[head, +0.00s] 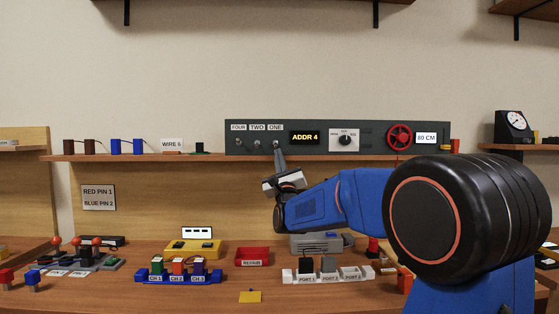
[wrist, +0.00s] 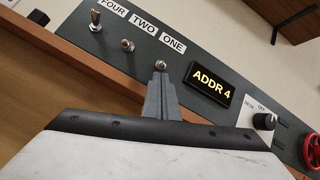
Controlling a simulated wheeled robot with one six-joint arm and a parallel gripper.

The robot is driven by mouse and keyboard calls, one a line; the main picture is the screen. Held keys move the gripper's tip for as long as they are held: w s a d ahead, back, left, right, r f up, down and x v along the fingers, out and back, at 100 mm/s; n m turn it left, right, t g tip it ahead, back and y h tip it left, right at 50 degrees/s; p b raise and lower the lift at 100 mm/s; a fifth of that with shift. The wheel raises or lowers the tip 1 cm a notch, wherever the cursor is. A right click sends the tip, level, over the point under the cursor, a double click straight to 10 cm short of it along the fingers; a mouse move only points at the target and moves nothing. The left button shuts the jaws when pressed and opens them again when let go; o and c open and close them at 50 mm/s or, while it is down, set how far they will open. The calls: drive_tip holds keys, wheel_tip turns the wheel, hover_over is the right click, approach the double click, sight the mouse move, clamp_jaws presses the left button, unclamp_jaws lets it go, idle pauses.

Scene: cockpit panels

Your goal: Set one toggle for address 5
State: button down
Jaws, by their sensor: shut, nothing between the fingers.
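A dark panel (head: 365,127) on the shelf carries toggles labelled FOUR (head: 238,142), TWO (head: 257,143) and ONE (head: 276,143). The display (head: 305,137) reads ADDR 4. In the wrist view, the FOUR toggle (wrist: 95,19) has its lever pointing up toward its label. The TWO toggle (wrist: 127,46) looks short, with its lever not raised like that of FOUR. The ONE toggle (wrist: 161,65) sits right at my fingertips, its lower part hidden by them. My gripper (wrist: 160,77) is shut and empty, just below ONE; I cannot tell whether it touches the lever.
Right of the display (wrist: 211,84) are a rotary knob (head: 345,139), a red wheel (head: 399,137) and an 80 CM readout (head: 426,138). The shelf edge (head: 190,157) runs under the panel. Coloured blocks and a red REPAIR tray (head: 253,256) are on the bench below.

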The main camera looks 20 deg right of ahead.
drive_tip(key=shift+s+a+r+g, duration=0.15)
drive_tip(key=shift+s+r+g, duration=0.25)
drive_tip(key=shift+g, duration=0.6)
drive_tip(key=shift+s+a+r+m+g+y, duration=0.1)
drive_tip(key=shift+s+r+m+g+y, duration=0.2)
drive_tip(key=shift+g, duration=0.35)
drive_tip(key=shift+s+a+r+m+g, duration=0.1)
drive_tip(key=shift+r+g, duration=0.3)
drive_tip(key=shift+g, duration=0.25)
drive_tip(key=shift+s, duration=0.1)
